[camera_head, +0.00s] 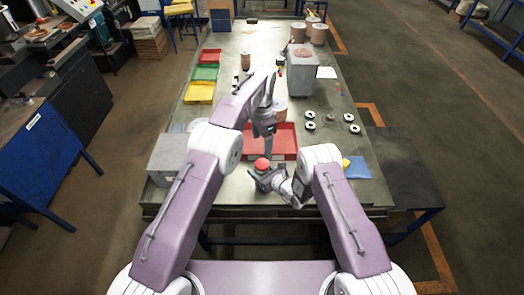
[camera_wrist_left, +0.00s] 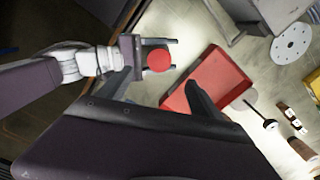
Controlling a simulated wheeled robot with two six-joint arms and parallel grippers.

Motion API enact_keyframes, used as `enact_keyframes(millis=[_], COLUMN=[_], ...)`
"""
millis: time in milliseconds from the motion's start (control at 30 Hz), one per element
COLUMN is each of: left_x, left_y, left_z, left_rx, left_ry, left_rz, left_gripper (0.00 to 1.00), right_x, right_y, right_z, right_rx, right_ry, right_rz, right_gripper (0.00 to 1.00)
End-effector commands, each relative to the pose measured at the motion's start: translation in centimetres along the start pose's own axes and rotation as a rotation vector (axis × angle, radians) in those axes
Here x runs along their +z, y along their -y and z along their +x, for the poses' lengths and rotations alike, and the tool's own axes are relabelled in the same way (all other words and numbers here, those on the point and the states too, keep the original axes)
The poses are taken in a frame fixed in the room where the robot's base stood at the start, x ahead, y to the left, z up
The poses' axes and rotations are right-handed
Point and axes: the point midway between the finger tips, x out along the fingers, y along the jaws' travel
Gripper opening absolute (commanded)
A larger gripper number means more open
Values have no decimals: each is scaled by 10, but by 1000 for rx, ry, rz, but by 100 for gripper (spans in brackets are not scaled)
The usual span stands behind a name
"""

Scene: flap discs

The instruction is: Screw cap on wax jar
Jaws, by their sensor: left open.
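A round red cap-like top (camera_head: 262,163) shows near the table's front edge, at my right gripper (camera_head: 262,177). In the left wrist view, this red disc (camera_wrist_left: 158,60) lies between the right gripper's two fingers (camera_wrist_left: 172,55). What is under the red top is hidden, so I cannot tell whether it sits on a jar or whether the fingers press on anything. My left gripper (camera_head: 268,146) is above and behind the red top, in front of the red tray. In its wrist view its fingers (camera_wrist_left: 162,90) are apart, with nothing held between them.
A shallow red tray (camera_head: 286,134) lies just behind the grippers. A grey box (camera_head: 166,158) stands at the left front, a blue item (camera_head: 357,168) at the right front. Several discs (camera_head: 310,126) lie right. Colored bins (camera_head: 199,92) line the left; a metal box (camera_head: 301,78) stands farther back.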

Motion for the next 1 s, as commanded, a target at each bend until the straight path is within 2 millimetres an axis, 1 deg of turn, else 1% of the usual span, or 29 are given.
enact_keyframes(millis=[33, 133, 400, 433, 467, 500, 833, 933, 1000], left_x=[0, 0, 0, 0, 0, 0, 0, 0, 0], left_y=[0, 0, 0, 0, 0, 0, 0, 0, 0], left_z=[-5, -11, -12, -12, -12, -12, -12, -9, -6], left_rx=[-1, -1, -1, -1, -1, -1, -1, -1, -1], left_ry=[-1, 0, 0, 0, 0, 0, 0, 0, 0], left_rz=[0, 0, 0, 0, 0, 0, 0, 0, 0], left_gripper=[75, 75, 75, 75, 75, 75, 75, 75, 75], right_x=[0, 0, 0, 0, 0, 0, 0, -1, -1], right_y=[0, 0, 0, 0, 0, 0, 0, 1, 1], right_z=[0, 0, 0, 0, 0, 0, -1, -11, -23], right_rx=[0, 0, 0, 0, 0, 0, 0, -1, -2], right_ry=[1, 1, 1, 1, 1, 1, 0, -1, -1], right_rz=[0, 0, 0, 0, 0, 0, 0, 0, 3], right_gripper=[0, 0, 0, 59, 67, 78, 79, 79, 79])
